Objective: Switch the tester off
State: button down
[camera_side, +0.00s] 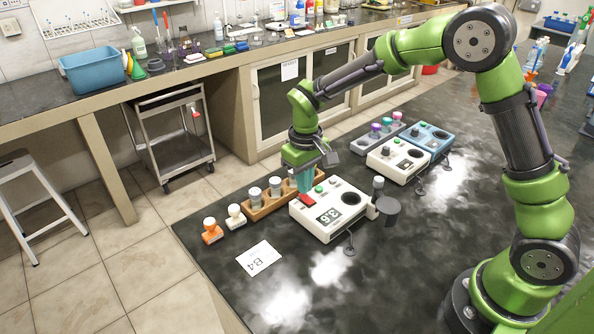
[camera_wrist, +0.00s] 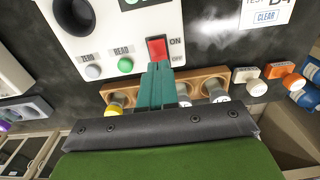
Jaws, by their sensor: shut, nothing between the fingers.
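The white tester (camera_side: 322,222) stands on the dark bench, its display showing what looks like 3.6.
A wooden rack (camera_side: 262,207) with several vials stands close along the tester's switch side. Another white tester (camera_side: 397,161) and a blue one (camera_side: 428,139) stand behind.

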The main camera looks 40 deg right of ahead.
aim_at(307, 199)
jog(key=shift+f, duration=0.75)
jog(key=shift+r, duration=0.1)
notch_tip(307, 199, up, 7)
dwell(0.9)
jog(key=shift+s+f, duration=0.45)
jog(key=shift+f, duration=0.05)
jog(key=s+d+r+m+t+y, duration=0.1)
jog(key=s+d+r+m+t, duration=0.1)
jog(key=s+r, duration=0.4)
jog(key=s+d+r+m+t+y, duration=0.1)
jog(key=s+r+t, duration=0.4)
jog(key=s, duration=0.8)
jog(key=shift+s+d+r+m, duration=0.3)
jog(key=shift+r+m, duration=0.2)
jog(key=shift+r, duration=0.25)
